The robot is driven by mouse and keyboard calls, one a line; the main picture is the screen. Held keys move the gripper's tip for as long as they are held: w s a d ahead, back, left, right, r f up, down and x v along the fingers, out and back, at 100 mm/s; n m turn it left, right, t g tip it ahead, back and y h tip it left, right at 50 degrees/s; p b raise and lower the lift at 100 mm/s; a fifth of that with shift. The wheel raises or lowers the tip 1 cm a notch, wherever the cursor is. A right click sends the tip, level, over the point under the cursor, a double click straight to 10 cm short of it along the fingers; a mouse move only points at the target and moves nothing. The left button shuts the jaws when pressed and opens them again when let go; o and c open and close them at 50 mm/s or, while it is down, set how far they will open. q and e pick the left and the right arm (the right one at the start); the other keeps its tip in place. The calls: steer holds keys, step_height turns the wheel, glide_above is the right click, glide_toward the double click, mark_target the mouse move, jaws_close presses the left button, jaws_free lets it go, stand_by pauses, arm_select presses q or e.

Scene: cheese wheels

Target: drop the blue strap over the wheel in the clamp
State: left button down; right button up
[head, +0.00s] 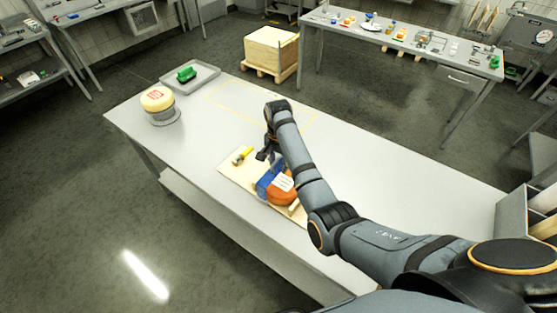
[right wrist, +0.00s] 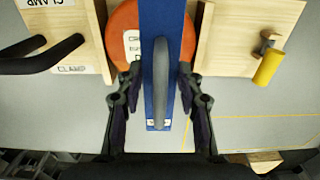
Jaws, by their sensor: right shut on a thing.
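The blue strap (head: 268,182) is a broad band with a grey handle (right wrist: 161,80). In the right wrist view the strap (right wrist: 153,20) crosses the front of the orange wheel (right wrist: 122,35). My right gripper (right wrist: 159,82) is shut on the strap, one finger at each side of it. The orange wheel (head: 281,197) stands between light wooden blocks marked CLAMP (right wrist: 75,42) on a wooden board (head: 229,166). How far down the strap sits on the wheel cannot be told. My left gripper is not in view.
A yellow-handled part (right wrist: 269,67) is on the right block in the wrist view. A yellow wheel (head: 157,97) on a round grey stand and a tray (head: 205,82) with a green object (head: 187,73) are at the bench's far left. The bench (head: 400,180) is clear right of my arm.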

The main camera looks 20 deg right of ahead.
steer(key=shift+f+b, duration=0.55)
steer(key=shift+f, duration=1.75)
steer(key=o, duration=1.2)
steer(key=shift+o, duration=0.2)
step_height(320, 180, up, 8)
steer(key=shift+f, duration=0.2)
steer(key=shift+f, duration=0.1)
